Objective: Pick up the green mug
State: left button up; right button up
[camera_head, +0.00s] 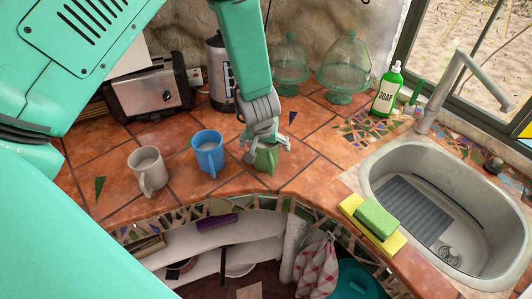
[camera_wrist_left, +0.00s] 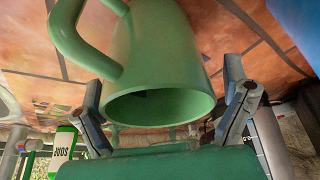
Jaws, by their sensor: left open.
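The green mug (camera_head: 265,157) stands on the tiled counter, to the right of a blue mug (camera_head: 208,152). My left gripper (camera_head: 266,146) comes down on it from above, and its fingers partly cover the mug in the head view. In the left wrist view the green mug (camera_wrist_left: 160,55) shows large, with its open rim toward the camera and its handle at the upper left. The left gripper's fingers (camera_wrist_left: 165,110) are open, one on each side of the mug's rim. Whether they touch it I cannot tell. My right gripper is not in view.
A white mug (camera_head: 149,171) stands left of the blue one. A toaster (camera_head: 152,92), a kettle (camera_head: 217,70) and glass domes (camera_head: 344,65) stand behind. A soap bottle (camera_head: 387,90), a sink (camera_head: 375,165) and sponges (camera_head: 376,217) are at the right. The counter's front edge is close.

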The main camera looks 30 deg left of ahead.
pick_arm(q)
jog(key=shift+r, duration=0.1)
jog(key=shift+s+d, duration=0.15)
jog(key=c, duration=1.4)
jog(key=shift+d, duration=0.1)
jog(key=shift+c, duration=1)
jog(key=shift+r, duration=0.1)
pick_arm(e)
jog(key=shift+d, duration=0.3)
